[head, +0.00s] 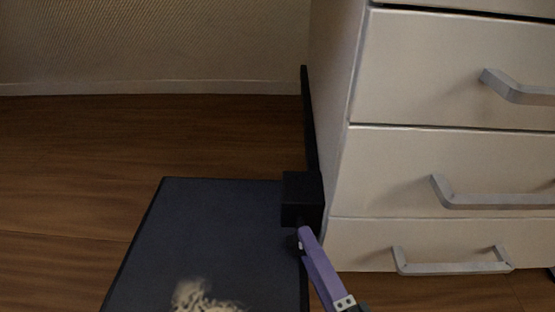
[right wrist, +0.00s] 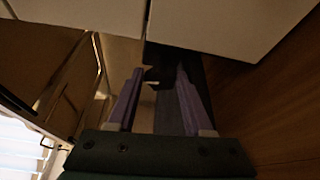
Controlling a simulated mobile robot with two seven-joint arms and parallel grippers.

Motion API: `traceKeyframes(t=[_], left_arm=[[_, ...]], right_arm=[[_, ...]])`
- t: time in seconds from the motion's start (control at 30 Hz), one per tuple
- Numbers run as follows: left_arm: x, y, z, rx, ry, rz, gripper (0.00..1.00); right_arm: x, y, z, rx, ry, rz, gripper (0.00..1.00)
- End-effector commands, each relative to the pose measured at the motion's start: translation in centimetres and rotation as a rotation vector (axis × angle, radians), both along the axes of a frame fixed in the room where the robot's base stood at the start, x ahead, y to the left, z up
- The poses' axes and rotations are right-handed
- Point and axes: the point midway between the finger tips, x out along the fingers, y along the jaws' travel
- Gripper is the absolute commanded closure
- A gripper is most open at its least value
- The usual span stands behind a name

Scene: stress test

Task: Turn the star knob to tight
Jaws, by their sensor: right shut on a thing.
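A black block (head: 302,190) sits at the right edge of a dark flat panel, against the side of the drawer unit. A small dark knob (head: 293,242) shows at the front of the block, mostly hidden by my gripper; its star shape and any marking cannot be made out. My right gripper (head: 301,236), with purple fingers, reaches up from the lower right and is shut on the knob. In the right wrist view the two fingers (right wrist: 157,72) stand apart with a dark piece between their tips. My left gripper is not in view.
A cream drawer unit (head: 430,75) with grey handles (head: 490,200) stands close on the right. The dark panel (head: 215,230) lies left of the gripper, with a blurry beige tangle (head: 195,298) at its near edge. Wooden floor (head: 120,140) is clear at left.

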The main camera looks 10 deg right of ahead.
Motion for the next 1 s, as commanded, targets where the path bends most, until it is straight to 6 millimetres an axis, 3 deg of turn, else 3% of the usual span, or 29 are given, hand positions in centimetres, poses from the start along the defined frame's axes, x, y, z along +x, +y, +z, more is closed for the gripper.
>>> traceKeyframes(t=[0.3,0.8,0.83,1.0], left_arm=[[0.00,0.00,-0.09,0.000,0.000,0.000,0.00],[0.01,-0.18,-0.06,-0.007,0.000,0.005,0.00],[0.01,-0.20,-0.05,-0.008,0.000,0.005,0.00],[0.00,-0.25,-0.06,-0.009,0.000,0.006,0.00]], right_arm=[[-0.15,0.36,-0.40,0.106,-0.015,0.011,1.00],[-0.12,0.54,-0.22,0.129,-0.024,0.015,1.00],[-0.12,0.54,-0.21,0.129,-0.024,0.015,0.47],[-0.12,0.60,-0.17,0.128,-0.025,0.017,0.28]])
